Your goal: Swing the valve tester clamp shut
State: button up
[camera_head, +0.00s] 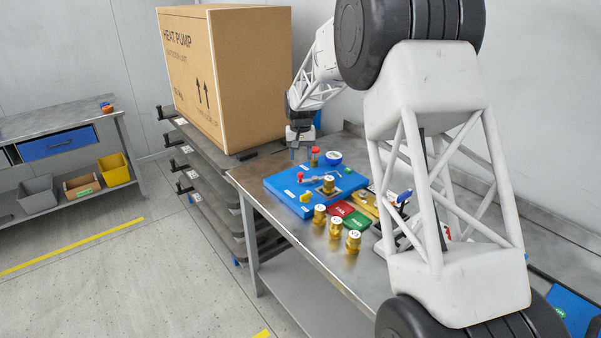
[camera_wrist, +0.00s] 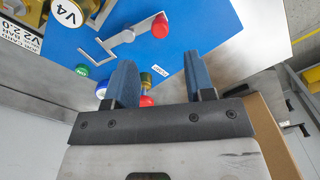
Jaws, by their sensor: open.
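The valve tester is a blue board (camera_head: 290,184) on the metal bench; its blue face also fills much of the wrist view (camera_wrist: 205,35). Its clamp shows as a grey lever (camera_wrist: 130,36) with a red knob (camera_wrist: 159,24); the knob is at the board's left in the head view (camera_head: 300,175). A brass valve (camera_head: 328,185) stands on the board; a valve marked V4 (camera_wrist: 68,12) shows near the lever. My gripper (camera_head: 298,146) is over the board's far edge, apart from the knob. In the wrist view its blue fingers (camera_wrist: 160,75) are open, with nothing held.
A red-topped cylinder (camera_head: 315,156) stands at the board's far side and shows behind the fingers (camera_wrist: 146,90). Several brass valves (camera_head: 336,227) stand in front, near red and green plates (camera_head: 354,224). A large carton (camera_head: 235,80) is left.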

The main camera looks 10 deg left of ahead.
aim_at(301, 173)
jog(key=shift+f, duration=3.7)
grip_shut()
